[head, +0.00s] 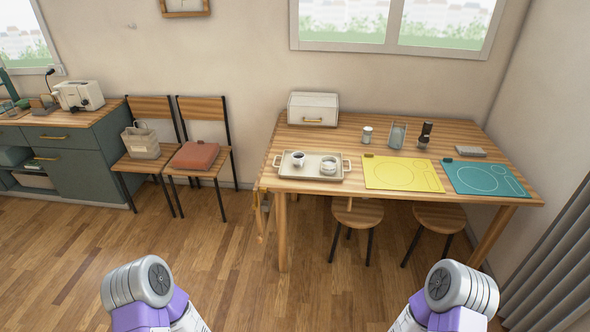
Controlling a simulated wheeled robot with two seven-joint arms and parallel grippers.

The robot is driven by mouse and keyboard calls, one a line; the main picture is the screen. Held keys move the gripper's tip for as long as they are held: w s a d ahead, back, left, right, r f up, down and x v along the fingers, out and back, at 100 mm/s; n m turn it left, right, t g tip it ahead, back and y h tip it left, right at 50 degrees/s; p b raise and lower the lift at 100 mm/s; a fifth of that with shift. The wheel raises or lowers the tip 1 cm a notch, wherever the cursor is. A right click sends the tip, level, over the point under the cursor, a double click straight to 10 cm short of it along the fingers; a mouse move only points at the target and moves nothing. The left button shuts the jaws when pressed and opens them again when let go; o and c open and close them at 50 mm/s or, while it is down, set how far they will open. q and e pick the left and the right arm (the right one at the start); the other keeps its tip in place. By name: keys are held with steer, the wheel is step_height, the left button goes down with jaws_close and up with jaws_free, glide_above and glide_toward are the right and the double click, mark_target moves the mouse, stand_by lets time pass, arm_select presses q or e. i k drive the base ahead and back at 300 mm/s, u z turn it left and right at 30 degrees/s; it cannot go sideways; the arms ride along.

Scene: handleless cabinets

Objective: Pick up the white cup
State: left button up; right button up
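A light tray (312,176) with two handles lies at the left front of the wooden table. On it stands a small white cup (298,160) with a dark inside, on the left. A second whitish round vessel (329,166) stands to its right, apart from it; I cannot tell whether it is a cup or a lidded pot. Neither of my grippers is in view; only my arm links show at the bottom left and bottom right, well short of the table.
The wooden table (365,132) also holds a yellow mat (400,174), a teal mat (484,179) and a white bread box (313,108). Two stools (357,213) stand under its front edge. Two chairs and a cabinet (80,160) are at left. The floor before the table is clear.

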mark_target(299, 162)
steer(key=u, duration=0.8)
steer(key=i, duration=1.6)
steer(key=z, duration=0.3)
